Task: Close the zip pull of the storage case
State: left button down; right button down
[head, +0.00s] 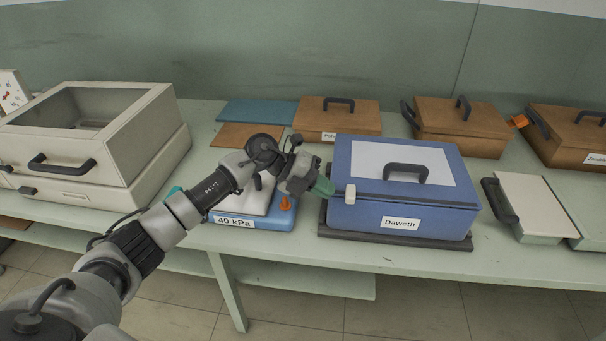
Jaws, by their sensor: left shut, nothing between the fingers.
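The blue storage case (349,212) labelled "Daweth" stands on a dark base mat on the table, lid down, with a dark handle on top. A seam runs along its front below the lid. The zip pull (350,194) is a small pale block at the left end of the front seam. My left gripper (322,188) has green fingertips and is shut and empty, just left of the case's front left corner. It is close to the zip pull; I cannot tell whether it touches the case. My right gripper is not in view.
Brown cases (462,125) line the back and right. A pale box with a window (150,125) stands at the left. A flat pale case (531,200) lies to the right.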

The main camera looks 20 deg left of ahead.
aim_at(350, 194)
pick_arm(q)
jog(key=shift+w+d, duration=0.2)
jog(key=shift+d, duration=0.35)
jog(key=shift+w+d, duration=0.15)
jog(key=shift+d, duration=0.4)
